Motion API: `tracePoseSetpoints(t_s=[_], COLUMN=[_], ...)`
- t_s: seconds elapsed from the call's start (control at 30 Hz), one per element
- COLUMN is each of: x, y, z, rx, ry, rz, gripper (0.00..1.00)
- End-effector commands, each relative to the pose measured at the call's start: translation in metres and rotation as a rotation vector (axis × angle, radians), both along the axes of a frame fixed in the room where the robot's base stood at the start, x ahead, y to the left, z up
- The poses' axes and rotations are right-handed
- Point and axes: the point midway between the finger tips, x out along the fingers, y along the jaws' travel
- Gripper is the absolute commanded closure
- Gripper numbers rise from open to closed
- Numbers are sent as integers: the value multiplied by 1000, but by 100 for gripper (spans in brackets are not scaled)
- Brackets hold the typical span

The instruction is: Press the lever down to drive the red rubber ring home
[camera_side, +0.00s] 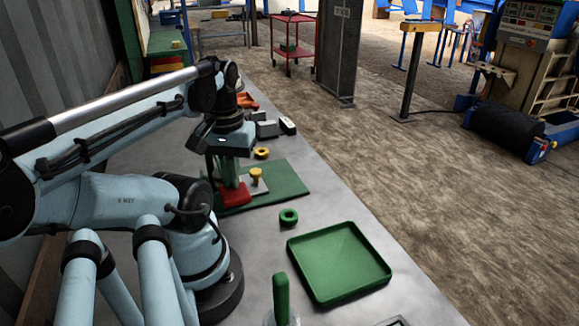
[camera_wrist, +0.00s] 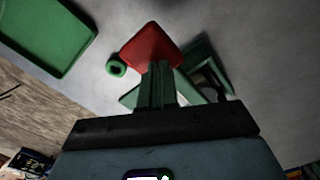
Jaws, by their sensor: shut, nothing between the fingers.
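My gripper (camera_wrist: 157,66) is shut and empty, with two narrow green fingers side by side. In the side view it points down from the wrist over a red, block-like part (camera_side: 236,195). The red part also shows in the wrist view (camera_wrist: 152,45), just beyond the fingertips; I cannot tell whether they touch it. It may be the press lever's end. Beside it stands a yellow knob (camera_side: 256,174) on a light grey block, above the green mat (camera_side: 282,184). I cannot make out a red rubber ring; my arm and fingers hide part of the fixture.
A green ring (camera_side: 289,217) lies on the grey table before an empty green tray (camera_side: 338,262). A yellow ring (camera_side: 262,153) and dark grey blocks (camera_side: 267,129) lie behind the mat. A green upright handle (camera_side: 281,298) stands in front. Table between mat and tray is mostly clear.

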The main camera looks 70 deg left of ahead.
Motion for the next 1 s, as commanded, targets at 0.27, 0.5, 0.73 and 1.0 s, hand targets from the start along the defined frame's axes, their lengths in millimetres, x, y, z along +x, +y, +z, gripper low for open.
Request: tracePoseSetpoints(t_s=[0.27,0.5,0.73,1.0], x=[0,0,0,0], y=[-1,-1,-1,-1], z=[21,38,55,74], rx=[-4,-4,-4,-4], ry=[0,0,0,0], rz=[0,-1,-1,-1], gripper=[100,100,100,100])
